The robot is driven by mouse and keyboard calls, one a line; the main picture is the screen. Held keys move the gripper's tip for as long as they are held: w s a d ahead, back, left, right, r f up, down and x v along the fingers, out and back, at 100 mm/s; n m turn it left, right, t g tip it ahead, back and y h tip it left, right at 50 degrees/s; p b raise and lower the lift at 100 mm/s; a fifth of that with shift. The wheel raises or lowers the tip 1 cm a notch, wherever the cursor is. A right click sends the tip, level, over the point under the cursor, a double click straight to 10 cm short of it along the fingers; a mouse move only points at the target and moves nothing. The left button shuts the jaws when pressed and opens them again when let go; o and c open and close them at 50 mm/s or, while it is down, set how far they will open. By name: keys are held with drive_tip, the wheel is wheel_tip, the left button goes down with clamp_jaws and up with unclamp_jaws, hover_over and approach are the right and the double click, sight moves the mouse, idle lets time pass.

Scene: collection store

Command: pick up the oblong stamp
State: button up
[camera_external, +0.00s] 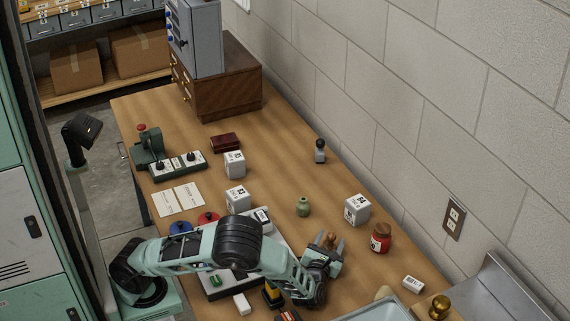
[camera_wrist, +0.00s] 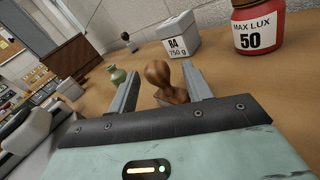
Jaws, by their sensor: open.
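A brown wooden stamp with a rounded knob handle (camera_wrist: 160,75) shows between my gripper's two fingers in the wrist view; I take it for the oblong stamp. My gripper (camera_external: 326,246) is open, low over the wooden table, with one finger on each side of the handle. I see no clear contact with it.
A red jar (camera_external: 380,238) and a white block (camera_external: 357,209) stand beyond my gripper to the right. A green vase (camera_external: 303,206) is behind it. A small dark-knobbed item (camera_external: 320,151) stands near the wall. Bare table (camera_external: 275,165) lies farther back.

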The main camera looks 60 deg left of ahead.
drive_tip(key=shift+x, duration=0.8)
drive_tip(key=shift+r, duration=0.1)
drive_tip(key=c, duration=1)
drive_tip(key=shift+c, duration=0.2)
